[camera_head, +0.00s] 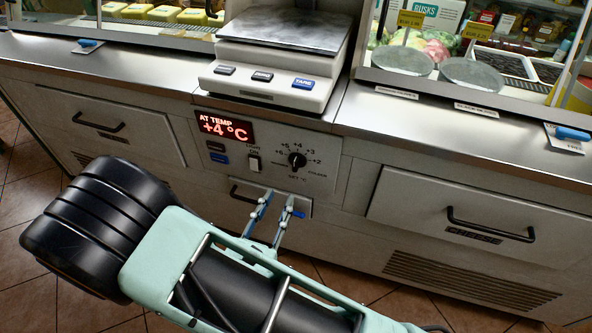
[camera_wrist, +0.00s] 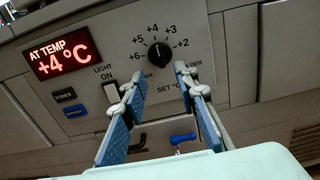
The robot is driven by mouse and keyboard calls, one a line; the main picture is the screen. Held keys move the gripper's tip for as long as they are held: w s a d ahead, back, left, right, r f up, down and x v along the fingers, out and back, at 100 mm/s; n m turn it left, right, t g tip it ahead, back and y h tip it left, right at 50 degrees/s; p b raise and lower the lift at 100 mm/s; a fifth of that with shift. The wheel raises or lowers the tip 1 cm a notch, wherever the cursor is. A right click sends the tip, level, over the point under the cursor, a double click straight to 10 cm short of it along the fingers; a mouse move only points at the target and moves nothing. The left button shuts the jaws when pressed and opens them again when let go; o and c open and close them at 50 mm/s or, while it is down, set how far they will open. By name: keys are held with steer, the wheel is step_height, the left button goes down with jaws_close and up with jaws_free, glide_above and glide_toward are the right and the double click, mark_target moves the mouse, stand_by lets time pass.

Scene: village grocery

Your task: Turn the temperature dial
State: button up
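The temperature dial (camera_head: 297,160) is a round black knob on the grey control panel, ringed by printed numbers from +2 to +6. In the wrist view the dial (camera_wrist: 160,54) sits above and between my fingers, with a white pointer mark near its top. A red display (camera_head: 224,128) left of it reads "AT TEMP +4°C". My gripper (camera_head: 276,204) is open and empty, its two blue-padded fingers spread just below the dial in the picture. In the wrist view my gripper (camera_wrist: 156,84) points up toward the panel, and the fingers do not appear to touch the dial.
A white light switch (camera_head: 254,163) and two buttons (camera_head: 217,152) sit left of the dial. A small drawer (camera_head: 240,191) with a handle lies below. A scale (camera_head: 274,75) stands on the counter above. Drawers with black handles (camera_head: 490,225) flank the panel.

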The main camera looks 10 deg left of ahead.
mark_target(294, 166)
steer(key=w, duration=0.3)
steer(key=w+b, duration=0.1)
steer(key=w, duration=0.6)
steer(key=shift+w+d+b, duration=0.25)
steer(key=shift+d+b, duration=0.05)
steer(key=shift+d, duration=0.1)
jaws_close()
